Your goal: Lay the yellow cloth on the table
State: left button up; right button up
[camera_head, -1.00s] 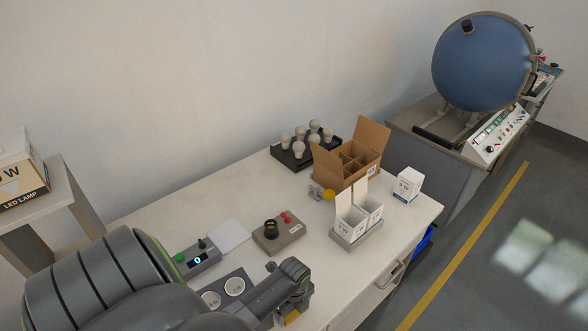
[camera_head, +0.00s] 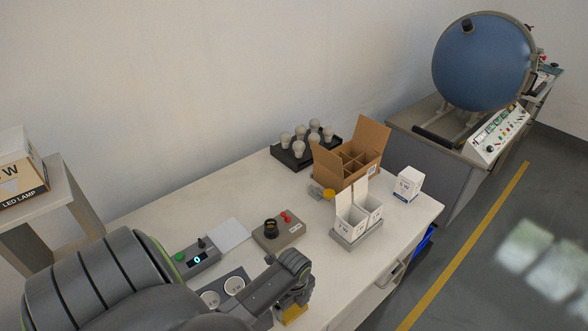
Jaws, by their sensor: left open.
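A yellow patch, likely the yellow cloth (camera_head: 294,314), shows at the table's front edge, at the bottom of the head view. My left gripper (camera_head: 289,301) is just above it, pointing down, with its jaws open. The gripper hides part of the yellow patch, and I cannot tell whether they touch. The pale table (camera_head: 160,212) runs from the lower left to the right. My right gripper is not in view.
Further right are a bulb tray (camera_head: 290,158), a divided carton (camera_head: 335,178), white boxes (camera_head: 358,220) and a small yellow round thing (camera_head: 329,194).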

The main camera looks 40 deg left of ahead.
aim_at(294, 310)
pick_arm(q)
notch_tip(294, 310, up, 9)
jog(key=shift+b, duration=0.35)
jog(key=shift+f, duration=0.15)
dwell(0.4)
